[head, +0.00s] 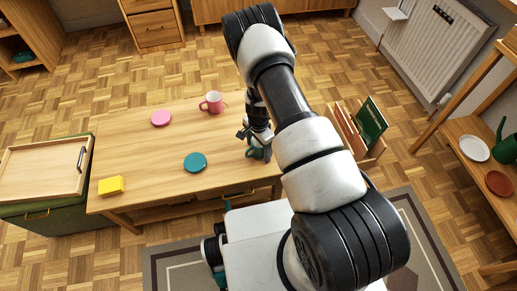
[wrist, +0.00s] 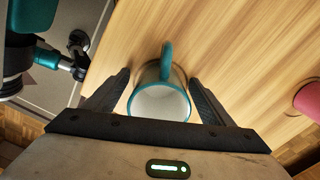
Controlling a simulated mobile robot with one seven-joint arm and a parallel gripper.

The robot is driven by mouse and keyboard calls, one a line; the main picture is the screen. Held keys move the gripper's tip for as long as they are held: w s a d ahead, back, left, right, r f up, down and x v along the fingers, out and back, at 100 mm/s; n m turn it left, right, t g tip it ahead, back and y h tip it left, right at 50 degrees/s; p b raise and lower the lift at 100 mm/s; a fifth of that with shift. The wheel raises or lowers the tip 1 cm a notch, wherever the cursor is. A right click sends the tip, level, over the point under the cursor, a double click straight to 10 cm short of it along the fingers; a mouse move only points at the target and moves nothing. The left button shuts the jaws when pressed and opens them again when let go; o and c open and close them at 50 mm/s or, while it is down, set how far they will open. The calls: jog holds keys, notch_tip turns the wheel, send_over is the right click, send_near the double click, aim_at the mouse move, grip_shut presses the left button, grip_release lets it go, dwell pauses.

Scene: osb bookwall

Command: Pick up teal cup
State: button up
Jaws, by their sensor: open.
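The teal cup (wrist: 159,100) stands on the wooden table (head: 142,142), seen from above in the wrist view. Its rim and handle are teal and its inside is white. The handle points to the top of that view, away from the gripper's base. My gripper (wrist: 163,88) is open, with one finger on each side of the cup. A small gap shows between cup and fingers on both sides. In the head view the cup (head: 257,154) is mostly hidden by my gripper (head: 256,140), near the table's right front part.
A teal disc (head: 195,162), a pink disc (head: 161,118), a pink mug (head: 212,103) and a yellow block (head: 111,186) are on the table. A wooden rack with a green book (head: 370,122) stands right of my gripper. The table's middle is mostly clear.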

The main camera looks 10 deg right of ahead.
jog(key=shift+r, duration=0.1)
jog(key=c, duration=1.3)
